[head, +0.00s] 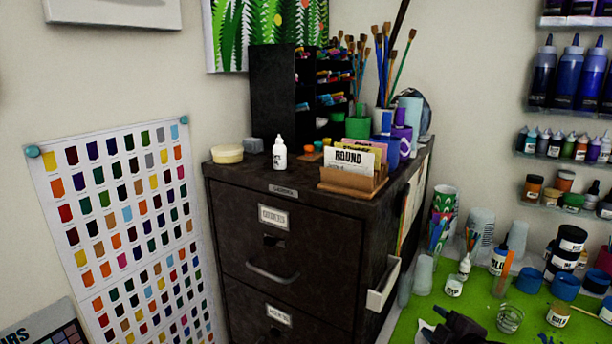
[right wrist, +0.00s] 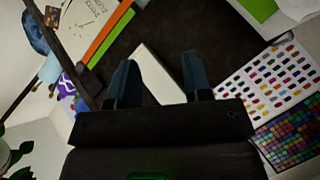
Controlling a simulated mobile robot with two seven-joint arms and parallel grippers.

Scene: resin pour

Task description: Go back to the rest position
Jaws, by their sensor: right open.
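My right gripper (head: 455,328) shows as a dark shape at the bottom edge of the head view, in front of the green mat (head: 405,325). In the right wrist view my right gripper (right wrist: 158,75) has its two fingers spread apart. A white flat piece (right wrist: 165,80) shows beyond and between the fingers, and I see nothing clamped there. My left gripper is not in either view.
A dark filing cabinet (head: 285,250) stands mid-picture, with a white holder (head: 383,285) on its right side. Cups, jars and bottles, such as a clear cup (head: 510,318), crowd the mat at right. A colour chart (head: 120,220) hangs at left.

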